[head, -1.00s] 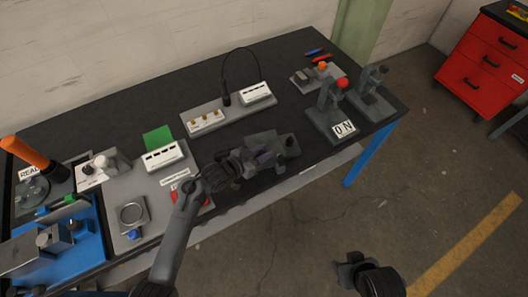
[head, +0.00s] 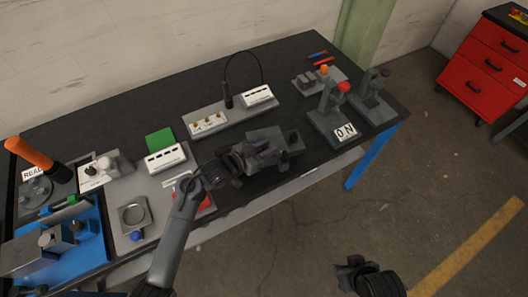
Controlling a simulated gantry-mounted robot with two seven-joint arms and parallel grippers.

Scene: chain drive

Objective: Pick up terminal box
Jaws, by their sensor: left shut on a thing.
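My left gripper (head: 268,155) is over the front middle of the black table, at a dark grey block (head: 292,140) that looks like the terminal box. It is shut on this block, and the fingers hide part of it. The block is at a flat grey plate (head: 262,134); I cannot tell whether it is lifted clear of it. My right gripper (head: 347,270) hangs low over the floor at the bottom, away from the table; its jaws are too small and dark to read.
A grey base with brass posts (head: 208,124) and a white box (head: 257,96) stands behind. Two grey presses (head: 328,122) (head: 370,103) stand to the right. A white box (head: 165,157), a green square (head: 160,139) and a blue fixture (head: 60,245) are left. The back left tabletop is clear.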

